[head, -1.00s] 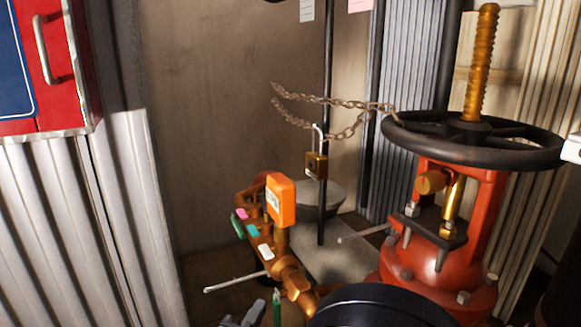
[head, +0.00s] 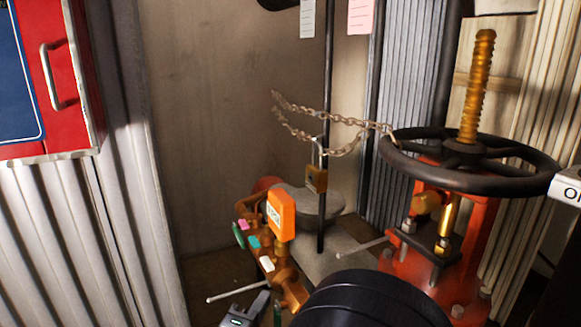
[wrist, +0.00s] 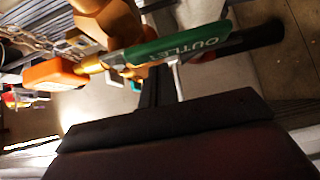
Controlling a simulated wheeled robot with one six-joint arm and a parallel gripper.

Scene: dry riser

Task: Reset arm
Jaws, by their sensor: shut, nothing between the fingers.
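My gripper (wrist: 158,92) shows in the wrist view as dark narrow fingers reaching up from a broad dark body. The fingers are together with nothing between them. A green tag lettered OUTLET (wrist: 185,48) crosses the view close to the fingertips; I cannot tell whether they touch. An orange tag (wrist: 55,73) and brass pipework (wrist: 108,22) lie to its left. In the head view, a black round part of my arm covers the bottom middle, and I cannot make out the fingertips.
A red valve with a black handwheel (head: 465,160) stands at right. A chain (head: 320,135) and brass padlock (head: 316,179) hang beside it. Brass pipework with an orange tag (head: 281,215) and small coloured tags sits low in the middle. A red cabinet (head: 75,75) is at upper left.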

